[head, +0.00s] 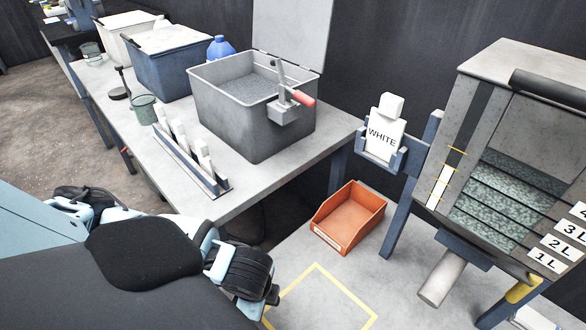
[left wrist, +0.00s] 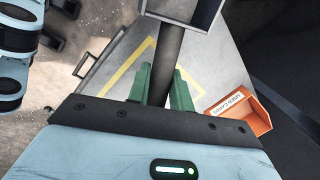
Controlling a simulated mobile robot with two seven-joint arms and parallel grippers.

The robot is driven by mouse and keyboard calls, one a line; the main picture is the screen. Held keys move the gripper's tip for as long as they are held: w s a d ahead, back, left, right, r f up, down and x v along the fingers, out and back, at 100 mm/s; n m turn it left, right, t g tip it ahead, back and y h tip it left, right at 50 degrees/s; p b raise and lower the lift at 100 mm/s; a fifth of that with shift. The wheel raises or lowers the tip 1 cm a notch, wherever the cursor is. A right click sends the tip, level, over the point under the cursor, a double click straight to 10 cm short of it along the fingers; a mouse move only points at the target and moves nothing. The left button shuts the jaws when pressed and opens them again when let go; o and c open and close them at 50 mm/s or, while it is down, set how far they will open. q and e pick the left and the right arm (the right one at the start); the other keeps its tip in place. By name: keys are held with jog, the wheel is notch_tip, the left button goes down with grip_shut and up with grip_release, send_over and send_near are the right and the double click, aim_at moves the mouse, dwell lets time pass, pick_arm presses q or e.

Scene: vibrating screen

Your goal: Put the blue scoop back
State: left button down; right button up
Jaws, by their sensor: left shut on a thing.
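My left gripper (left wrist: 166,88) has green fingers closed on the dark handle (left wrist: 168,62) of a scoop in the left wrist view. The scoop's boxy grey-blue head (left wrist: 184,14) is at the top edge and partly cut off. The scoop is off the surface below it. In the head view I cannot make out the left fingers or the held scoop; only dark and light-blue arm parts show at the lower left. My right gripper is not seen. A red-handled tool (head: 301,98) sits in a holder on the rim of the grey bin (head: 255,130).
The table (head: 235,205) carries a card rack (head: 190,160), a green cup (head: 145,108), a blue bin (head: 172,75) and a blue jug (head: 220,46). An orange tray (head: 348,216) lies beside a yellow-taped square (head: 318,300). A screen machine (head: 510,190) and a WHITE card (head: 386,134) stand at right.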

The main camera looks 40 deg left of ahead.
pick_arm(q)
jog(key=shift+s+a+f+m, duration=0.1)
jog(key=shift+a+f+m, duration=0.15)
jog(key=shift+f, duration=0.15)
jog(key=shift+s+a+f+m, duration=0.1)
jog(key=shift+f+m, duration=0.15)
jog(key=shift+f, duration=0.1)
jog(key=shift+a+f+m+b, duration=0.2)
jog(key=shift+m+b, duration=0.1)
jog(key=shift+b, duration=0.1)
jog(key=shift+r, duration=0.1)
jog(key=shift+w, duration=0.1)
jog(key=w+d, duration=0.3)
jog(key=w+d+f, duration=0.1)
jog(key=w+d, duration=0.2)
jog(key=w+d+b, duration=0.1)
jog(key=w+d, duration=0.2)
jog(key=d, duration=0.1)
jog(key=shift+w+f, duration=0.2)
jog(key=shift+w, duration=0.1)
jog(key=shift+w+d, duration=0.3)
jog(key=shift+d, duration=0.1)
